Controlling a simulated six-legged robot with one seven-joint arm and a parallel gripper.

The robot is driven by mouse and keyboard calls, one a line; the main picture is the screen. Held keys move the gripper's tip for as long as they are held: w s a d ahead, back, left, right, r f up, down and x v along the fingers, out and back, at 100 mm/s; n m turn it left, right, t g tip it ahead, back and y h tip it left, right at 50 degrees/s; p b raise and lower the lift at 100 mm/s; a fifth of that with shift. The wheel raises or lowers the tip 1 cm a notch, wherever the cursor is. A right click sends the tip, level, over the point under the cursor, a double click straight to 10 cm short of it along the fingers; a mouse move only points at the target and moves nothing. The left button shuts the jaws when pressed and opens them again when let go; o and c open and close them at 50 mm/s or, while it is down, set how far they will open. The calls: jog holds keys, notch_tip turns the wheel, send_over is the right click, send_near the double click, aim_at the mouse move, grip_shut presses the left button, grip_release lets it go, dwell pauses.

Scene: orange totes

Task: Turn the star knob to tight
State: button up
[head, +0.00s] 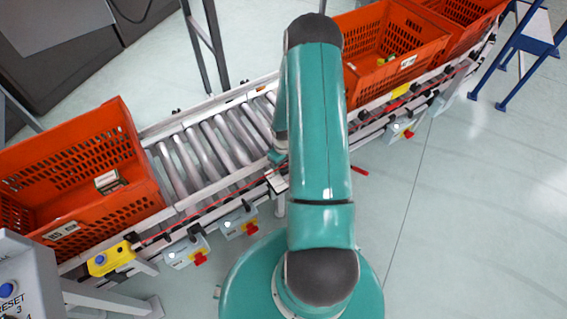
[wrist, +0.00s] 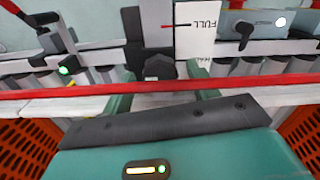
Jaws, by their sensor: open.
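I cannot make out a clear star-shaped knob in either view. In the wrist view a black post with a dark block (wrist: 152,66) at its foot stands ahead of my gripper (wrist: 163,88). The dark block lies between the two teal fingertips, which are apart; I cannot tell whether they touch it. A white plate (wrist: 197,32) marked FULL and HALF stands right of the post, with a red pointer at its left. In the head view my gripper (head: 278,158) is mostly hidden by my arm, at the near conveyor rail.
The roller conveyor (head: 205,150) runs across, with an orange tote (head: 85,165) at left and others (head: 395,45) at right. Grey boxes with red switches (head: 240,222) line its near side. In the wrist view a red rail (wrist: 60,95) crosses near the fingers.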

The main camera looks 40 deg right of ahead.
jog(key=shift+c, duration=0.3)
jog(key=c, duration=0.9)
